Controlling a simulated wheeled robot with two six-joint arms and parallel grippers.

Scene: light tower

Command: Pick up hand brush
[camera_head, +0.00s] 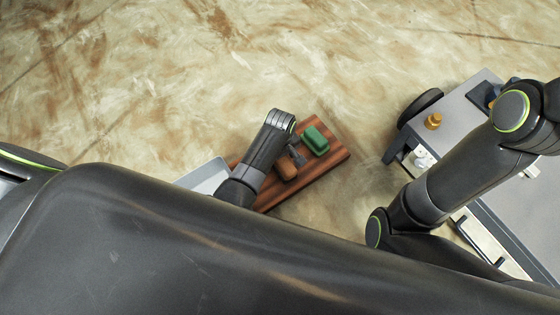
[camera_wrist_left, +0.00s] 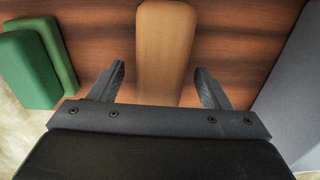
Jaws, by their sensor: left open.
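A brown block-shaped thing (camera_head: 285,167), which looks like the hand brush, lies on a reddish-brown wooden board (camera_head: 333,158). In the left wrist view the brown thing (camera_wrist_left: 165,45) runs between my two fingers, with a gap on each side. My left gripper (camera_head: 297,155) is open above the board, and its fingers point at the brown thing without visibly touching it. It also shows in the left wrist view (camera_wrist_left: 159,80). The near end of the brown thing is hidden by my gripper. My right gripper is not in view; only my right arm shows.
A green block-like thing (camera_head: 315,140) lies on the board beside the brown one; it shows at the left in the wrist view (camera_wrist_left: 30,70). A pale grey tray (camera_head: 204,176) is left of the board. A grey cart (camera_head: 460,112) with small items stands right. The floor beyond is clear.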

